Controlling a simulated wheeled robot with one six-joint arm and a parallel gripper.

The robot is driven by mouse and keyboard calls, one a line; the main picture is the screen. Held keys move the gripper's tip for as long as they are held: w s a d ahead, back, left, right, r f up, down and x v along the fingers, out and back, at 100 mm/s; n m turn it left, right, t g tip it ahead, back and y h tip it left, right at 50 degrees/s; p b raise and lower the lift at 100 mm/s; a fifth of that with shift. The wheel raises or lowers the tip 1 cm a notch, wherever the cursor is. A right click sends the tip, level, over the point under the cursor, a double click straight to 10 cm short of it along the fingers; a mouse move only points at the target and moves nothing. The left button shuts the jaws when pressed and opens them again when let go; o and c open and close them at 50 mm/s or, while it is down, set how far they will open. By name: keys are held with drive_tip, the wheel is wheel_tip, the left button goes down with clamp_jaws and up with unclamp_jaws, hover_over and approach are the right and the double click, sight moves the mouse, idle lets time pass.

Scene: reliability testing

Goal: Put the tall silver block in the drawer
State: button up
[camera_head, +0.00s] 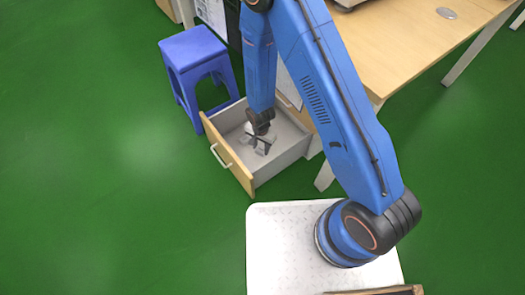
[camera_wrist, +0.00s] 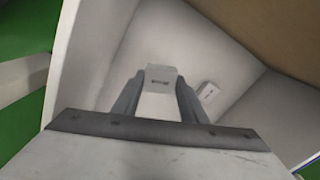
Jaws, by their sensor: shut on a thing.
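The drawer (camera_head: 293,146) is pulled out, with a pale grey inside and a light wood front. My gripper (camera_head: 261,143) points down into it from above. In the wrist view, my gripper (camera_wrist: 158,92) is shut on a pale silver block (camera_wrist: 161,79), one finger on each side. The block's end with a small dark mark faces the camera; the rest is partly hidden by the gripper. The inside of the drawer (camera_wrist: 95,50) lies around and beneath it. I cannot tell if the block touches the drawer floor.
A small pale block (camera_wrist: 208,92) with a dark mark lies in the drawer, right of the held one. A blue stool (camera_head: 196,55) stands left of the drawer, and a wooden desk (camera_head: 400,40) stands to the right. The green floor (camera_head: 90,180) at left is clear.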

sight(261, 149)
drive_tip(key=shift+f, duration=3.9)
drive_tip(key=o, duration=1.1)
drive_tip(key=shift+f, duration=0.1)
drive_tip(key=shift+r, duration=6.15)
